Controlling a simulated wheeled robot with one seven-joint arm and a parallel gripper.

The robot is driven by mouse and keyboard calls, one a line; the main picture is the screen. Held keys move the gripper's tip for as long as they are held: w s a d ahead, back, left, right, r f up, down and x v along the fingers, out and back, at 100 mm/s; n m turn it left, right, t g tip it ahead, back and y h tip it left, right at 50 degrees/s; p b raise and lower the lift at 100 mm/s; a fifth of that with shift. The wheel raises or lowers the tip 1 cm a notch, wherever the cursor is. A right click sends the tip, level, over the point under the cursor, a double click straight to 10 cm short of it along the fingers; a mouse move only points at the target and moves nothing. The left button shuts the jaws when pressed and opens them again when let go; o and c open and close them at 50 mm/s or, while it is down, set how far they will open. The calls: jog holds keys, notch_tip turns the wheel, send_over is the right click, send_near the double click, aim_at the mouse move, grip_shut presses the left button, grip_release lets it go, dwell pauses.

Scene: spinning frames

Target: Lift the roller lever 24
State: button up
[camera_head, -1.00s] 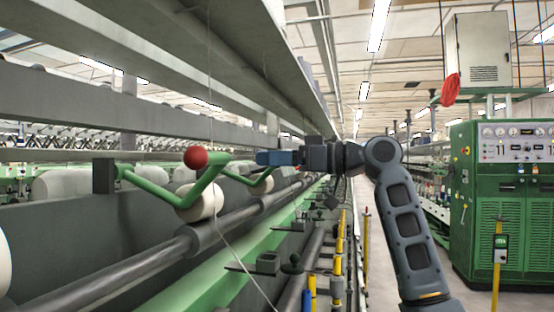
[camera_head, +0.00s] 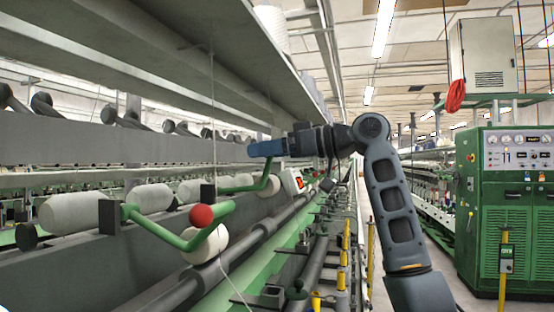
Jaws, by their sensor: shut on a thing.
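The roller lever is a bent green bar (camera_head: 179,239) on a dark block (camera_head: 109,217) at the left. A red ball (camera_head: 201,216) sits in front of its bend. A green section runs right, behind the ball, then rises steeply to my gripper. My gripper (camera_head: 262,149), with blue fingers, is shut on what looks like the upper end of this bar, above and right of the ball. The fingers hide the contact. A cream roller (camera_head: 206,244) lies below and behind the ball.
Long dark shafts (camera_head: 165,289) run below the lever. Several white bobbins (camera_head: 78,213) lie at the left. A green control cabinet (camera_head: 507,200) stands at the right, with open aisle floor beside my arm.

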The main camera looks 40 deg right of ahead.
jog(key=w+r, duration=0.1)
jog(key=a+r+p, duration=0.1)
jog(key=w+a+r, duration=0.1)
jog(key=shift+w+r, duration=0.25)
jog(key=shift+w, duration=0.05)
jog(key=shift+w+a+r+p, duration=0.4)
jog(key=shift+w+r+p, duration=0.2)
jog(key=shift+w+r, duration=0.1)
jog(key=shift+w, duration=0.1)
jog(key=shift+w+a, duration=0.1)
jog(key=shift+a, duration=0.05)
jog(key=o, duration=1.2)
jog(key=shift+c, duration=0.2)
jog(key=shift+o, duration=0.7)
jog(key=shift+w+a+f, duration=0.1)
jog(key=shift+o, duration=0.4)
jog(key=b+v, duration=0.2)
jog(key=v, duration=0.6)
